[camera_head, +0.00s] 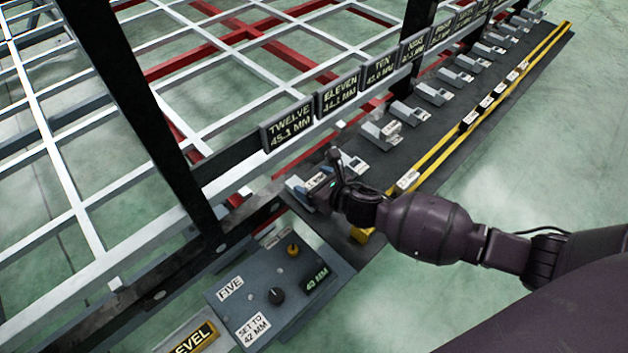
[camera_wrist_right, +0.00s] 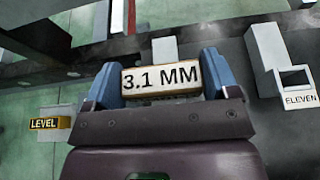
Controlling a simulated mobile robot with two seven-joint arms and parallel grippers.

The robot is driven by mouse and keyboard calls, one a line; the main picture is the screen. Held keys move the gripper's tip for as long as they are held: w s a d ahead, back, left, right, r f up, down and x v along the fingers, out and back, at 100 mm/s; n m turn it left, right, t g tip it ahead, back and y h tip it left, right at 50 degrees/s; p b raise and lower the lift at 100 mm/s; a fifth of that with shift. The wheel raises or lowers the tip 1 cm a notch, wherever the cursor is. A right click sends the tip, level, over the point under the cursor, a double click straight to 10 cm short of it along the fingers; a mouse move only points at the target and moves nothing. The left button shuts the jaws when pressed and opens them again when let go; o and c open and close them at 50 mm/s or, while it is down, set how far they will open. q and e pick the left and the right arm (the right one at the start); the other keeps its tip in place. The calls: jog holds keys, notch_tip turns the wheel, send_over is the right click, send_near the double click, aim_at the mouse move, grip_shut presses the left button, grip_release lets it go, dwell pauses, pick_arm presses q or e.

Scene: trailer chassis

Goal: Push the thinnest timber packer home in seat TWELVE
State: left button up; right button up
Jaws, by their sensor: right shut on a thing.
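My right gripper (camera_head: 322,188) is low over the near end of the dark rail, in front of the sign TWELVE 45.1 MM (camera_head: 288,127). In the right wrist view its blue fingers (camera_wrist_right: 162,92) are shut on the packer (camera_wrist_right: 160,78), a thin pale piece marked 3.1 MM. A pale grey block (camera_wrist_right: 165,50) lies just beyond the packer, in line with it, at the TWELVE position. The packer hides the join, so I cannot tell how deep it sits or whether it touches. My left gripper is not in view.
Seat ELEVEN (camera_wrist_right: 268,50) stands to the right in the wrist view. Several similar seats run up the dark rail, beside a yellow rack (camera_head: 440,160) holding labelled packers. A control box (camera_head: 250,300) marked FIVE stands at the near end. Green floor lies clear at right.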

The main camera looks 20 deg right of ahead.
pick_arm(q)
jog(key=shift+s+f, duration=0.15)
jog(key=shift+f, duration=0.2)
pick_arm(e)
jog(key=shift+f, duration=0.45)
pick_arm(q)
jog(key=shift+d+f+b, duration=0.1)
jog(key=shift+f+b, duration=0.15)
jog(key=shift+b, duration=0.4)
pick_arm(e)
jog(key=shift+f, duration=0.9)
jog(key=o, duration=0.8)
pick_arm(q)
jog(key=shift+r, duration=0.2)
pick_arm(e)
jog(key=v, duration=0.1)
jog(key=p+v, duration=0.1)
jog(key=shift+s+d+r, duration=0.15)
jog(key=shift+r, duration=0.2)
pick_arm(q)
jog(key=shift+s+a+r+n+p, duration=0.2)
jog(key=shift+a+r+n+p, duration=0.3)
jog(key=shift+p, duration=0.75)
pick_arm(e)
jog(key=v, duration=0.8)
jog(key=shift+s, duration=0.2)
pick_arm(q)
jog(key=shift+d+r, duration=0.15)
pick_arm(e)
jog(key=shift+f, duration=0.1)
